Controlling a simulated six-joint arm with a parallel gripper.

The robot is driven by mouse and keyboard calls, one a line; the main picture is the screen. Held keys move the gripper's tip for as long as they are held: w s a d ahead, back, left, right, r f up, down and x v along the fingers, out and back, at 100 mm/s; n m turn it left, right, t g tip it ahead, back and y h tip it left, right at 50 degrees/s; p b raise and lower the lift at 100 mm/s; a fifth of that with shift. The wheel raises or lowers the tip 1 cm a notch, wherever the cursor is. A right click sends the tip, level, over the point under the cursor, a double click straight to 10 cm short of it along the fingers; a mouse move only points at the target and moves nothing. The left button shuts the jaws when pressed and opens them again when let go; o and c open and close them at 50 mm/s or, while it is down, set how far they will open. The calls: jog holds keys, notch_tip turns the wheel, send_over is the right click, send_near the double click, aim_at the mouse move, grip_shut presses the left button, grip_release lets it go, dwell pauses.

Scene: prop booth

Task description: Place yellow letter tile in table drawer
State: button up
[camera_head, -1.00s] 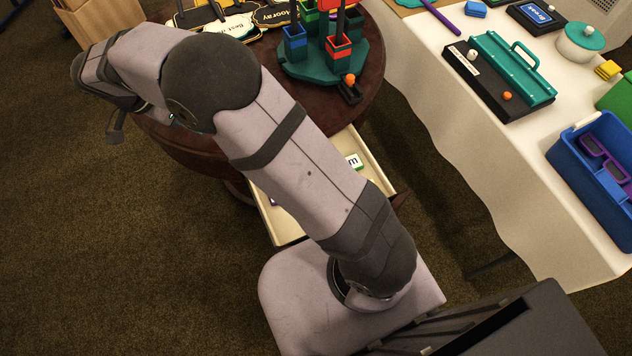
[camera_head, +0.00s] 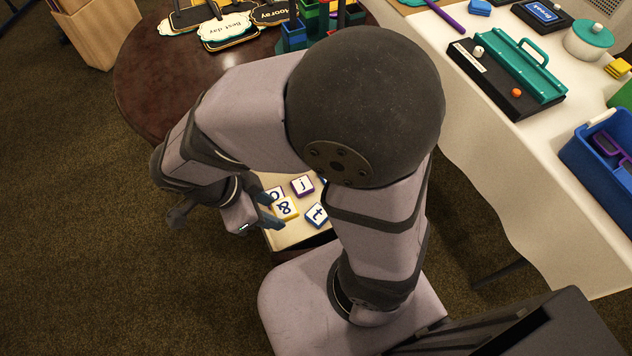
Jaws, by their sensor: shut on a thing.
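My gripper (camera_head: 276,210) is at the left side of the open cream table drawer (camera_head: 288,238), its dark fingers pointing right. It is shut on the yellow letter tile (camera_head: 287,207), which has a yellow edge and a blue "&" on its white face. The tile is over the drawer; whether it touches the drawer floor or other tiles, I cannot tell. In the drawer are a purple-edged "j" tile (camera_head: 302,186), a blue-edged "t" tile (camera_head: 316,215) and a partly covered tile (camera_head: 275,193) just behind the yellow one. My arm hides the drawer's right part.
The round dark wooden table (camera_head: 150,85) holds black-and-white word signs (camera_head: 228,30) and a teal caddy. The white-clothed table (camera_head: 480,150) at right holds a teal-handled black case (camera_head: 510,75) and a blue bin (camera_head: 600,165). Carpet is clear at left.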

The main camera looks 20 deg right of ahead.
jog(key=shift+f+b, duration=1)
jog(key=shift+f, duration=4.05)
jog(key=shift+f, duration=0.15)
jog(key=o, duration=1.1)
jog(key=p+v, duration=0.2)
jog(key=v, duration=1)
jog(key=shift+r, duration=0.25)
jog(key=shift+d, duration=0.2)
